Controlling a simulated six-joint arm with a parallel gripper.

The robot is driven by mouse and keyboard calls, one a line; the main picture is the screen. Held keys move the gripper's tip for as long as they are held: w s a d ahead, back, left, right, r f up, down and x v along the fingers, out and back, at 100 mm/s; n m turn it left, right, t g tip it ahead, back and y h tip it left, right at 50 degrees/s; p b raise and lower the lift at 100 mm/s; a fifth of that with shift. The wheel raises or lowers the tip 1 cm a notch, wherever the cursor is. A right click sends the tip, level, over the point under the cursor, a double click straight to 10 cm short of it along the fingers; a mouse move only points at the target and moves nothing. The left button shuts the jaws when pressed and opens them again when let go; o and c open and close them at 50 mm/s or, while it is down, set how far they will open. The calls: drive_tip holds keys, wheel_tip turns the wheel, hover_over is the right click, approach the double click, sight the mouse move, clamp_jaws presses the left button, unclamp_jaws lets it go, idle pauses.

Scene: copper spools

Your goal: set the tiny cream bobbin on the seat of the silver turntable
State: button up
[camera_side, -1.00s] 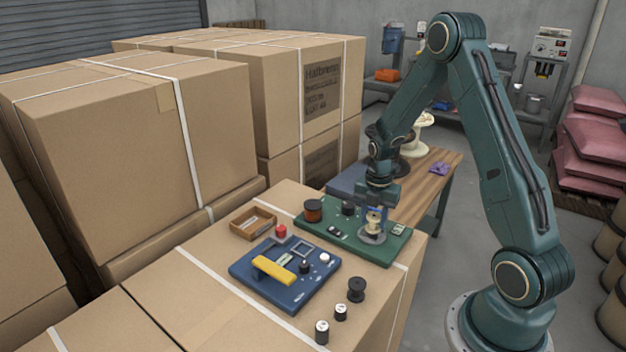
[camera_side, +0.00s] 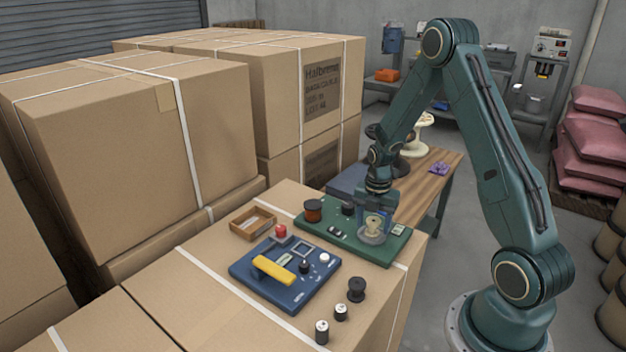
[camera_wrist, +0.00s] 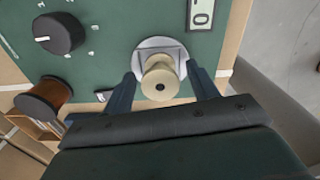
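The tiny cream bobbin (camera_side: 374,223) stands upright on the silver turntable (camera_side: 371,239), at the right end of the green board. In the wrist view the bobbin (camera_wrist: 160,80) is seen from above, over the turntable's pale plate (camera_wrist: 150,44). My gripper (camera_side: 376,225) is low over the turntable with its fingers spread on either side of the bobbin. In the wrist view a narrow gap shows between the bobbin and each finger. The bobbin's foot is partly hidden.
The green board (camera_side: 325,222) also carries a copper spool (camera_side: 313,210) and a black knob (camera_side: 348,208). A blue board (camera_side: 254,281) with a yellow handle lies in front. Several dark and white spools, including a black one (camera_side: 356,289), stand at the front right.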

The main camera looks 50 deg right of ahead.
sight(374, 220)
drive_tip(key=shift+r, duration=0.1)
wheel_tip(374, 220, up, 12)
drive_tip(key=shift+r, duration=0.25)
idle(0.6)
idle(0.5)
drive_tip(key=s+a+r+m+t, duration=0.3)
drive_tip(key=s+a+r+m, duration=0.2)
drive_tip(key=a+r+m, duration=0.6)
drive_tip(key=s+a+r+m+t, duration=0.2)
drive_tip(key=s+a+r+m, duration=0.3)
drive_tip(key=s+a+m, duration=0.3)
drive_tip(key=s+a, duration=0.2)
drive_tip(key=s, duration=0.1)
drive_tip(key=shift+s+a+m+t, duration=0.3)
drive_tip(key=shift+s+m, duration=0.05)
drive_tip(key=shift+m, duration=0.05)
